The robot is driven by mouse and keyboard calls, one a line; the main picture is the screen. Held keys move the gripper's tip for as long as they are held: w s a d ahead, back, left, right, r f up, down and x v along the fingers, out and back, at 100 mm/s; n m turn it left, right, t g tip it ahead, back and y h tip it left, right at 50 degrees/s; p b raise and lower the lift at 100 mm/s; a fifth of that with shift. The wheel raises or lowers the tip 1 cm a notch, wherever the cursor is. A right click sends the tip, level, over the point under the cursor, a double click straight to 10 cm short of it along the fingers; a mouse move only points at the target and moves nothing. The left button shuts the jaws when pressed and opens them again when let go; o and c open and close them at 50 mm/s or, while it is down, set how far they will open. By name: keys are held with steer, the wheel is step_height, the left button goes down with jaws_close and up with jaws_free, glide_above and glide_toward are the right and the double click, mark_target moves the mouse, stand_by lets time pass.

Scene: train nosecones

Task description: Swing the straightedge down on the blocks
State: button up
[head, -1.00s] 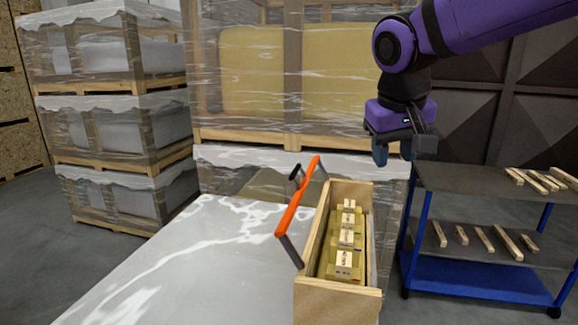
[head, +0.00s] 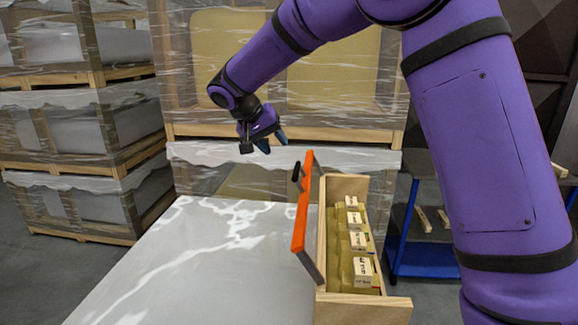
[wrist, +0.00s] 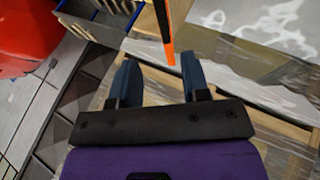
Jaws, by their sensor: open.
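The box stands at the right edge of a pale, shiny table (head: 210,260), otherwise bare. Film-wrapped crates (head: 90,110) are stacked behind and at left. A blue cart (head: 425,258) with wooden strips is at right, partly hidden by my arm.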

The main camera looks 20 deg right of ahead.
mark_target(295, 170)
steer(key=x, duration=1.1)
steer(key=shift+w+a, duration=0.15)
jaws_close()
